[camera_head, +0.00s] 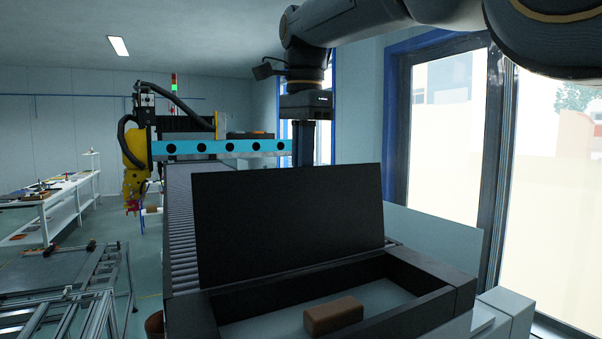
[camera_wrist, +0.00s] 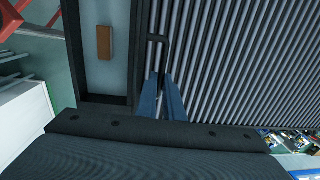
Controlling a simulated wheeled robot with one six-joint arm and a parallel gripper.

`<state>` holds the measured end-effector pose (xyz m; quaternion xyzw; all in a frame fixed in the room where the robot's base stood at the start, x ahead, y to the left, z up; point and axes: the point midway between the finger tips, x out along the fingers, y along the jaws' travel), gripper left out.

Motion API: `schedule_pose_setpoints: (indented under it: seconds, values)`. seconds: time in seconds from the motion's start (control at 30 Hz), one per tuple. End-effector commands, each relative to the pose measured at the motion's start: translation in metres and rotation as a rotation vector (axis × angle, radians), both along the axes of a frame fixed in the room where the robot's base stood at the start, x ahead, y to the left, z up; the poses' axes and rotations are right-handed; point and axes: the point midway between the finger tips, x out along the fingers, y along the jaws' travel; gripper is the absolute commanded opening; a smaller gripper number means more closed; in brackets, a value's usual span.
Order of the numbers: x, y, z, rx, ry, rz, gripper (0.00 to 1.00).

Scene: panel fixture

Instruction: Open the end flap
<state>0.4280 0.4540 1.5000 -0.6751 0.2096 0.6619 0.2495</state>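The flap (camera_head: 288,223) is a flat dark panel. It stands nearly upright, leaning slightly, along the far edge of a dark open-topped frame (camera_head: 425,312). My gripper's blue fingers (camera_head: 303,146) point down behind the flap in the head view, and their tips are hidden by it. In the wrist view, the fingers (camera_wrist: 162,92) are close together beside the frame's dark wall. A thin black hooked bar (camera_wrist: 158,38) runs toward the gap between them. I cannot tell whether the fingers touch or grip it.
A brown block (camera_head: 333,316) lies inside the frame; it also shows in the wrist view (camera_wrist: 105,43). A roller conveyor (camera_head: 181,222) runs behind the flap. A yellow robot arm (camera_head: 134,160) stands at the back left. Windows (camera_head: 440,130) are on the right.

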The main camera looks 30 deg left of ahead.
Motion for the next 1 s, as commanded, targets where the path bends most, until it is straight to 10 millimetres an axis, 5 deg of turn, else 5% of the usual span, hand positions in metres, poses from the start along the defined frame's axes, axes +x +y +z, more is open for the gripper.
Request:
schedule_pose_setpoints:
  seconds: [0.1,0.47,1.0]
  values:
    - [0.0,0.0,-0.001,-0.002,0.001,0.001,0.26]
    - [-0.001,0.001,0.006,0.001,-0.002,0.003,0.27]
    - [-0.003,-0.002,0.071,0.0,-0.001,0.002,0.27]
